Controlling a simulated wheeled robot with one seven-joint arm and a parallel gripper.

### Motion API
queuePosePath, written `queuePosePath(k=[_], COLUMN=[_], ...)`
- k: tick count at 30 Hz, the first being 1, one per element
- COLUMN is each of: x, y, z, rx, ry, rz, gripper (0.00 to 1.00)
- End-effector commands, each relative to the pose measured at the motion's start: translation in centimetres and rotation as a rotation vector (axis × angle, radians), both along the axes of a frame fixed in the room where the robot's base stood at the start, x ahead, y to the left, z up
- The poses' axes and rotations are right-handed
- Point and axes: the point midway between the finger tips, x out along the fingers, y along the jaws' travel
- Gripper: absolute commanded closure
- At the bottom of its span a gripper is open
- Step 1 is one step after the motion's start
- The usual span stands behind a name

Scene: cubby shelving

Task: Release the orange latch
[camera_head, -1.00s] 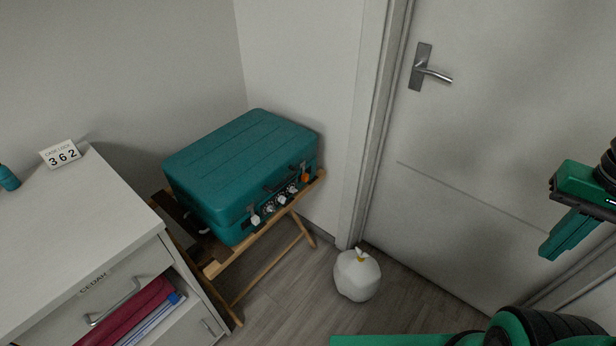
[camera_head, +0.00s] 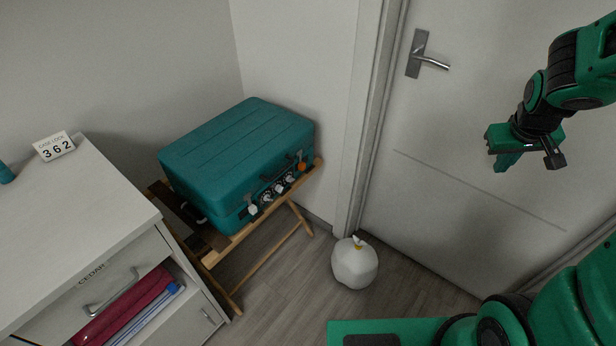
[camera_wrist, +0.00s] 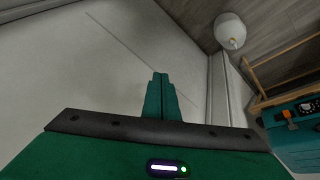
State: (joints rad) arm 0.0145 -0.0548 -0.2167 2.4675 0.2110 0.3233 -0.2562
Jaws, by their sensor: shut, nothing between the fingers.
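A teal case (camera_head: 236,152) lies closed on a wooden folding stand. An orange latch (camera_head: 302,166) sits at the right end of its front face; a white latch (camera_head: 253,209) is at the left end, with dials between them. In the wrist view the orange latch (camera_wrist: 289,114) and part of the case (camera_wrist: 300,139) show at the right edge. My gripper (camera_head: 505,163) hangs in the air in front of the door, well right of the case. In the wrist view its fingers (camera_wrist: 160,77) are together and empty.
The wooden stand (camera_head: 262,226) holds the case. A white round bag (camera_head: 354,264) sits on the floor right of it. The door (camera_head: 480,110) has a lever handle (camera_head: 425,62). The air between gripper and case looks clear.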

Motion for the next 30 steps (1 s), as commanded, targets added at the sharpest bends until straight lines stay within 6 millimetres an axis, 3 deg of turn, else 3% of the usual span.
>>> queuePosePath(k=[3, 8, 15, 22, 26, 30], x=[5.5, 12.3, 20.8, 26.0, 27.4, 27.5], y=[0.7, 2.5, 7.8, 15.2, 20.1, 25.5], z=[-2.1, -4.7, -8.9, -13.5, -16.3, -19.5], rx=[-0.093, -0.222, -0.411, -0.582, -0.671, -0.759], ry=[-0.053, -0.14, -0.281, -0.435, -0.537, -0.656], rz=[0.136, 0.323, 0.614, 0.896, 1.053, 1.218], gripper=[1.0, 1.0, 1.0, 1.0, 1.0, 1.0])
